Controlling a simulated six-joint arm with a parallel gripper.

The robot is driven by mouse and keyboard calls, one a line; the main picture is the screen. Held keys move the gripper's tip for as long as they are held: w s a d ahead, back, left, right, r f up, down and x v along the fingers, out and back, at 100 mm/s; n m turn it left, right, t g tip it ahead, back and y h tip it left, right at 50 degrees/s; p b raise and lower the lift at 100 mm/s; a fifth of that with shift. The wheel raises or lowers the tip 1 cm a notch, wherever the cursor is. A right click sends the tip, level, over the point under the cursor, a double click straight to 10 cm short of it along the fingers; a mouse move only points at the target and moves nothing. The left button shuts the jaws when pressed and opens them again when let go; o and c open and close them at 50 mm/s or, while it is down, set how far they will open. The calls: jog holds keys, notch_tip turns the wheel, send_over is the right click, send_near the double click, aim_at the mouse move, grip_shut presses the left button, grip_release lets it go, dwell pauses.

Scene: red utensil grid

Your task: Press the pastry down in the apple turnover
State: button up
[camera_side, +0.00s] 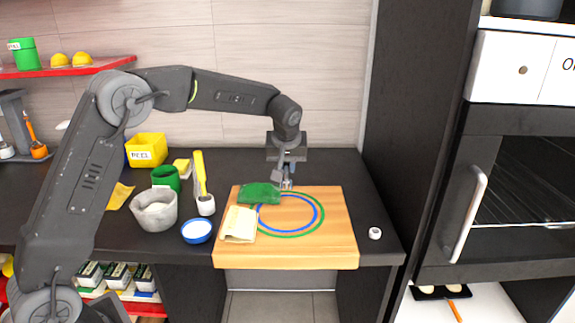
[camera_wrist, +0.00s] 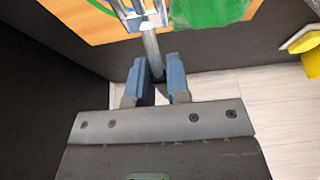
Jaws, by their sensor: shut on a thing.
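My gripper (camera_side: 285,170) is above the far part of the wooden board (camera_side: 335,250), pointing down. In the wrist view its two blue fingers (camera_wrist: 156,64) are shut on the grey handle of a metal fork-like tool (camera_wrist: 152,45). The tool's pronged head (camera_side: 287,185) is low over the board, at the right edge of a green folded piece (camera_side: 259,193), which looks like the turnover. Whether the prongs touch it I cannot tell. The green piece also shows at the top of the wrist view (camera_wrist: 205,10), beside the prongs. A cream folded piece (camera_side: 238,224) lies at the board's left.
Blue and green rings (camera_side: 318,225) mark the board. Left of it stand a blue-rimmed bowl (camera_side: 196,231), a grey pot (camera_side: 154,211), a green cup (camera_side: 166,177) and a yellow-handled brush (camera_side: 201,175). A small white item (camera_side: 375,233) lies to the right, with free counter around it.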

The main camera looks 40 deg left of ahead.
aim_at(235, 210)
jog(key=s+a, duration=0.2)
jog(key=s, duration=0.2)
jog(key=s+a, duration=0.1)
jog(key=s, duration=0.3)
jog(key=s+a+f, duration=0.1)
jog(key=s+a, duration=0.1)
jog(key=s, duration=0.2)
jog(key=shift+s+a+f, duration=0.1)
jog(key=shift+s+a, duration=0.25)
jog(key=shift+s, duration=0.05)
grip_shut()
jog(key=shift+s+f, duration=0.2)
jog(key=shift+f, duration=2.85)
jog(key=shift+f, duration=0.35)
jog(key=shift+s+f, duration=0.1)
jog(key=shift+f, duration=0.3)
jog(key=shift+r, duration=3.7)
